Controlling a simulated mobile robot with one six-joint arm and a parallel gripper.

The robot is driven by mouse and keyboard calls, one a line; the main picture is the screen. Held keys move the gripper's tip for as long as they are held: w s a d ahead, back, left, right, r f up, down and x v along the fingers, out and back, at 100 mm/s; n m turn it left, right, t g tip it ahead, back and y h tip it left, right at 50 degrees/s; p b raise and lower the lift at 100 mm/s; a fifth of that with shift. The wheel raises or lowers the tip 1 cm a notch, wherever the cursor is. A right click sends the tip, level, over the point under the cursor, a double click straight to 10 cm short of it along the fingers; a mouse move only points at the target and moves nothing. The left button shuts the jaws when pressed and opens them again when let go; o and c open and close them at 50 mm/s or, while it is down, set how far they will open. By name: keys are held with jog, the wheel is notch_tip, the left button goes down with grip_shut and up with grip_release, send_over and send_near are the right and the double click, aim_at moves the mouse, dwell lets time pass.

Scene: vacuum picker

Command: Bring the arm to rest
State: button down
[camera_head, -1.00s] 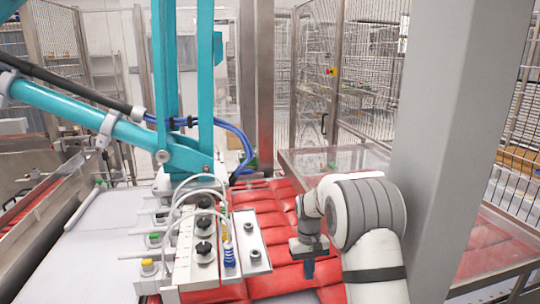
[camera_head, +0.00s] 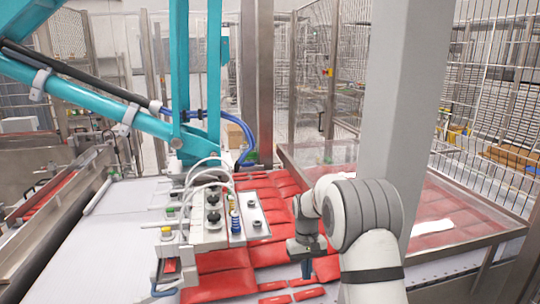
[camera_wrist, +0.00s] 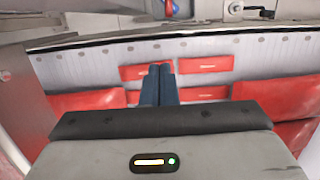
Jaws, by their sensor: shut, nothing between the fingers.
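My gripper (camera_head: 307,268) hangs at the end of my folded white and grey arm, right of the middle in the head view. Its fingers point down over the conveyor with red packs. In the wrist view my gripper's two dark blue fingers (camera_wrist: 159,68) lie side by side, shut and empty. They appear in front of small red packs (camera_wrist: 205,63) on the grey perforated belt (camera_wrist: 95,66). I cannot tell how far the fingertips are above the belt.
A teal picker arm (camera_head: 85,100) carries a suction head (camera_head: 213,220) left of my gripper. Large red packs (camera_head: 218,284) cover much of the conveyor. A grey post (camera_head: 388,100) stands close right of my arm. A clear-topped guard (camera_head: 440,210) and wire fence (camera_head: 490,100) lie beyond.

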jog(key=s+d+r+m+t, duration=0.1)
jog(key=s+d+r+t, duration=0.1)
jog(key=s+r, duration=0.8)
jog(key=s+d+r+m+t, duration=0.1)
jog(key=s+r, duration=0.3)
jog(key=s, duration=1.1)
jog(key=s+f+t+b, duration=0.1)
jog(key=s+f, duration=0.1)
jog(key=s, duration=0.5)
notch_tip(320, 180, down, 7)
jog(key=t+b, duration=0.1)
jog(key=b, duration=0.8)
jog(key=shift+d, duration=0.4)
jog(key=shift+s+f, duration=0.1)
